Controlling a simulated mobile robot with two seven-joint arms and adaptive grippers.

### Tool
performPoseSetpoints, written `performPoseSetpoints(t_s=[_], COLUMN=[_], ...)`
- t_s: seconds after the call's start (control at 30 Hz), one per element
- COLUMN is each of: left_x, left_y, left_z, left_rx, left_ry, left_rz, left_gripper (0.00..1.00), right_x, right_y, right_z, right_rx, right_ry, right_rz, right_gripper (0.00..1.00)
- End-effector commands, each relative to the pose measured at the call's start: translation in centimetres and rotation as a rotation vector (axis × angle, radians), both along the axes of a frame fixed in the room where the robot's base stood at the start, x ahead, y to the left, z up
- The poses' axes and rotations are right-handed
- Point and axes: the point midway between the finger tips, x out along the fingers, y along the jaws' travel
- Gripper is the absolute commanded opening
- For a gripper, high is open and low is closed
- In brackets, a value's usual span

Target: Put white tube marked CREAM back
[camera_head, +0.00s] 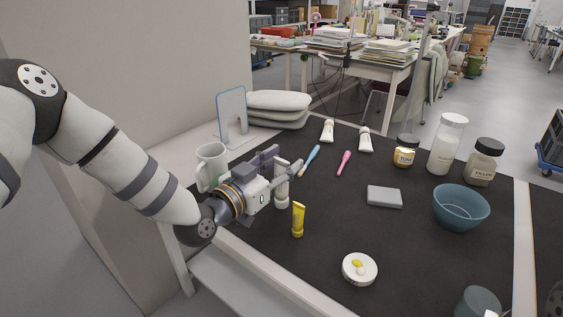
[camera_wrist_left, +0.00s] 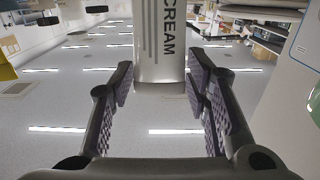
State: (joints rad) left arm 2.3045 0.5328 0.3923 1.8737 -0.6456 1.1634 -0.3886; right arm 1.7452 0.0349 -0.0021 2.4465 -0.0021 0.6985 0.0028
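The white tube marked CREAM (camera_wrist_left: 160,45) is between the two finger pads of my left gripper (camera_wrist_left: 160,85) in the wrist view, with the pads close against both sides. In the head view the tube (camera_head: 282,194) is upright below the fingers of my left gripper (camera_head: 281,166), at the left side of the dark mat (camera_head: 325,225). I cannot tell whether its lower end touches the mat. My right gripper is not in view.
A yellow tube (camera_head: 298,220) stands close by on the right. A white mug (camera_head: 212,166) is behind the gripper. A blue tool (camera_head: 311,158), a pink tool (camera_head: 344,163), a grey block (camera_head: 384,197), a teal bowl (camera_head: 461,210) and a white dish (camera_head: 359,269) occupy the mat.

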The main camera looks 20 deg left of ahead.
Motion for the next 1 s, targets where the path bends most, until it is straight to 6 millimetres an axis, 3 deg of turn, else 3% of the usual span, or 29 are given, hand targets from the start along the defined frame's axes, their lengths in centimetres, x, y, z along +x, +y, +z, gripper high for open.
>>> performPoseSetpoints(t_s=[0.37, 0.47, 0.8, 1.0], left_x=[0.0, -1.5, -9.1, -11.1], left_y=[0.0, 0.5, 3.3, 4.1], left_z=[0.7, 0.7, 0.8, 0.5], left_rx=[-0.001, -0.002, -0.003, 0.000], left_ry=[-0.004, -0.002, -0.003, -0.001], left_rz=[0.001, 0.000, 0.001, 0.001], left_gripper=[0.54, 0.54, 0.54, 0.54], right_x=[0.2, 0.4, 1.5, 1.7], right_y=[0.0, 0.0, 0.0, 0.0], right_z=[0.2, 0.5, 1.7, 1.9], right_rx=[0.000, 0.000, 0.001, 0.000], right_ry=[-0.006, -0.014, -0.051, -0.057], right_rz=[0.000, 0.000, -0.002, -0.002], right_gripper=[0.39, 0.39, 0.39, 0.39])
